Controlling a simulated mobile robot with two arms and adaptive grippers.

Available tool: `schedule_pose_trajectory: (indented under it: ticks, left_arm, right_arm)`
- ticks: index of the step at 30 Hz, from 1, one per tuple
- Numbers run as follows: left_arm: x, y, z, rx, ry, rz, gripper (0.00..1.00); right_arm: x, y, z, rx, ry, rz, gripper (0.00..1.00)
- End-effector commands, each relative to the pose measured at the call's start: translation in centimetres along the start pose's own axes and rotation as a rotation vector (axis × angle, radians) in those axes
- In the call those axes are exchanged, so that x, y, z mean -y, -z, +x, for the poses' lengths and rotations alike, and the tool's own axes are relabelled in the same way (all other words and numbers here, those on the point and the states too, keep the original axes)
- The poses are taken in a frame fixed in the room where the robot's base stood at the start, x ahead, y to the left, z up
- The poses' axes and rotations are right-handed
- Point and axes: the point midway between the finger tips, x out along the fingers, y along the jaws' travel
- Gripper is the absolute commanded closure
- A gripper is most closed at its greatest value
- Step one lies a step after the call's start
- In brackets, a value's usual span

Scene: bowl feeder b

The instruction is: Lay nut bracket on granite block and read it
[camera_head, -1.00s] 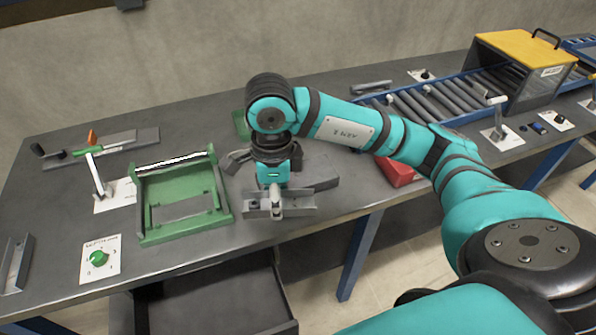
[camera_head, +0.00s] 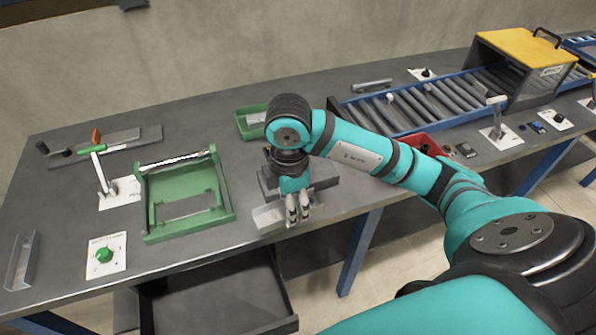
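My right gripper (camera_head: 298,207) points down over the front of the table, with its two fingers close together in front of a grey metal bracket (camera_head: 268,216). The fingers cover the bracket's middle, and any nut on it cannot be made out. I cannot tell whether the fingers grip it. A dark grey block (camera_head: 325,176), which looks like the granite block, lies just behind, partly hidden by my gripper and wrist. The bracket looks slightly slanted at the block's front; whether it touches the block is unclear. My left gripper is out of view.
A green frame fixture (camera_head: 185,190) stands to the left, with a dial card (camera_head: 105,255) and another channel bracket (camera_head: 21,262) further left. A green tray (camera_head: 250,122) and red tray (camera_head: 425,143) lie behind. An open drawer (camera_head: 215,300) juts out below the table.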

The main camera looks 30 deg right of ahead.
Motion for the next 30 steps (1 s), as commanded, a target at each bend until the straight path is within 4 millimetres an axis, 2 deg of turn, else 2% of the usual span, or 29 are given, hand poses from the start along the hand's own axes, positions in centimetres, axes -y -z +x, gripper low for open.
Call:
schedule_pose_trajectory:
  ticks: [5, 18, 21, 27, 30]
  left_arm:
    - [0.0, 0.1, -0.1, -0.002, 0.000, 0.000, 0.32]
    - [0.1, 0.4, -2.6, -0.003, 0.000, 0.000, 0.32]
    - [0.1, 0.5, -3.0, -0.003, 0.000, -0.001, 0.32]
    - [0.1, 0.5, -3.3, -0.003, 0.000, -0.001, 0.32]
    - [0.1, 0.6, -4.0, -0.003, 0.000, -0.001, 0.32]
  right_arm:
    - [-1.1, -0.8, 0.2, 0.001, 0.001, 0.084, 0.91]
    - [-10.8, -6.7, 0.8, 0.001, 0.001, 0.084, 0.91]
    - [-12.4, -7.6, 1.2, 0.000, 0.002, 0.081, 0.91]
    - [-13.6, -8.4, 1.7, 0.001, 0.002, 0.077, 0.91]
    - [-13.5, -8.4, 2.9, 0.001, 0.006, 0.076, 0.91]
